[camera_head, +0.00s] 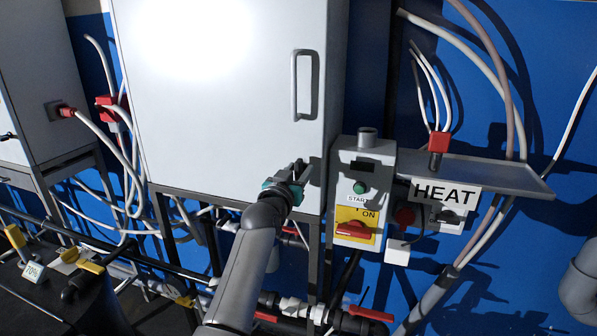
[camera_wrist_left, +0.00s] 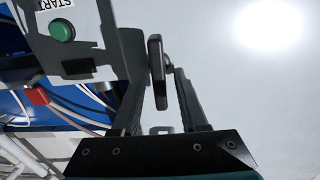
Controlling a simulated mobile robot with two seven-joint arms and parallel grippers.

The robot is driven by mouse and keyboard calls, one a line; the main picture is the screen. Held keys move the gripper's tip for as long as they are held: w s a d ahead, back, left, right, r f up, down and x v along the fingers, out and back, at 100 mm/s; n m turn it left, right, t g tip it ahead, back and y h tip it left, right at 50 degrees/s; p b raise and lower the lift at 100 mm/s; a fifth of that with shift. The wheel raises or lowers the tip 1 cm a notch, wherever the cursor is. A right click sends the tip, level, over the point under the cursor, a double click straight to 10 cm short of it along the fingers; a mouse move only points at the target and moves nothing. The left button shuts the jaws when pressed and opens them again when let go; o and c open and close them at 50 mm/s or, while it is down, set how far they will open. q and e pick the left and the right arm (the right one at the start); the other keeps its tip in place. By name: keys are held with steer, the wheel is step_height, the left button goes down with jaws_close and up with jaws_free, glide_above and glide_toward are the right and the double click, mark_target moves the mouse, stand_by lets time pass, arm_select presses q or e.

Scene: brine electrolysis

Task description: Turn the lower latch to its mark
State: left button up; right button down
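The lower latch is a dark upright lever (camera_wrist_left: 156,72) on the white cabinet door, in the left wrist view. My left gripper (camera_head: 297,171) is at the door's lower right corner in the head view and largely covers the latch there. In the left wrist view its two dark fingers (camera_wrist_left: 158,78) stand apart, one on each side of the lever. A light gap shows beside the lever, so I see no firm grip. I cannot make out the latch's mark. My right gripper is in neither view.
The white cabinet (camera_head: 215,120) has a door handle (camera_head: 295,85) above my gripper. A control box (camera_head: 361,170) with a green button and a red switch stands close on the right. A HEAT sign (camera_head: 445,193) hangs from a shelf. Cables and pipes run below.

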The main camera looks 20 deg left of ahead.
arm_select(q)
jaws_close()
steer(key=shift+a+n, duration=0.1)
steer(key=shift+n, duration=0.3)
steer(key=shift+n+p, duration=0.7)
steer(key=shift+n, duration=0.4)
steer(key=n, duration=0.1)
steer(key=n+p, duration=0.1)
steer(key=shift+a+n, duration=0.2)
steer(key=shift+n, duration=0.1)
steer(key=n, duration=0.4)
steer(key=n+p, duration=0.1)
steer(key=n, duration=0.3)
steer(key=f+n, duration=0.1)
steer(key=n, duration=0.3)
steer(key=shift+a+f+p, duration=0.1)
steer(key=shift+a+p, duration=0.2)
steer(key=shift+p, duration=0.05)
steer(key=shift+n, duration=0.3)
